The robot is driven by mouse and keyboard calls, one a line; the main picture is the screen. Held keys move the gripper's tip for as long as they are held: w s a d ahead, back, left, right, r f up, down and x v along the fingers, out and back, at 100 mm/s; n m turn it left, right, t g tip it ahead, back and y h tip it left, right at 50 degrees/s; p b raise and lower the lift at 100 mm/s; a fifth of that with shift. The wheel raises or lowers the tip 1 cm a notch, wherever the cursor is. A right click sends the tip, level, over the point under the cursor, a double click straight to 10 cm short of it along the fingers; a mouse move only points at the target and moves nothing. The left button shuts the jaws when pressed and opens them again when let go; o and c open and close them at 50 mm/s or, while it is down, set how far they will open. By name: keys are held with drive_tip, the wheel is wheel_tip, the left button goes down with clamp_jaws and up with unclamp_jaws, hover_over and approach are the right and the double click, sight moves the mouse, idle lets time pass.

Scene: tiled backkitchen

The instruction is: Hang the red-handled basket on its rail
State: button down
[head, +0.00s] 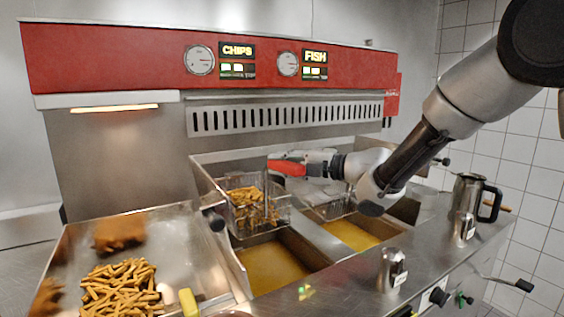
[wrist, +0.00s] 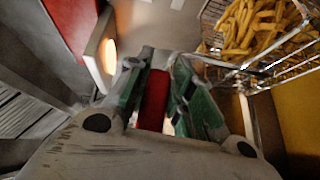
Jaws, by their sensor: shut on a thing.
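The red-handled basket (head: 238,214) is a wire fry basket filled with golden chips. It is over the back part of the left oil vat, and its front side appears above the oil. My gripper (head: 292,165) is shut on its red handle (head: 286,168). In the wrist view the red handle (wrist: 153,100) is between the green-padded fingers of my gripper (wrist: 157,88), with the basket (wrist: 262,72) at upper right. A slotted steel strip (head: 290,115) runs across the fryer's back; I cannot tell which part is the rail. Whether the basket touches anything behind is unclear.
A second wire basket (head: 335,208) is at the right vat, partly hidden by my arm. Yellow oil (head: 272,268) fills the left vat. A steel tray (head: 185,250) of chips stands at left. A steel jug (head: 466,200) and a shaker (head: 392,268) stand on the right counter.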

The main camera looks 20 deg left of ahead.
drive_tip(key=shift+f, duration=0.25)
drive_tip(key=c, duration=1.2)
unclamp_jaws()
drive_tip(key=shift+o, duration=0.2)
drive_tip(key=shift+f, duration=0.1)
drive_tip(key=shift+d, duration=0.1)
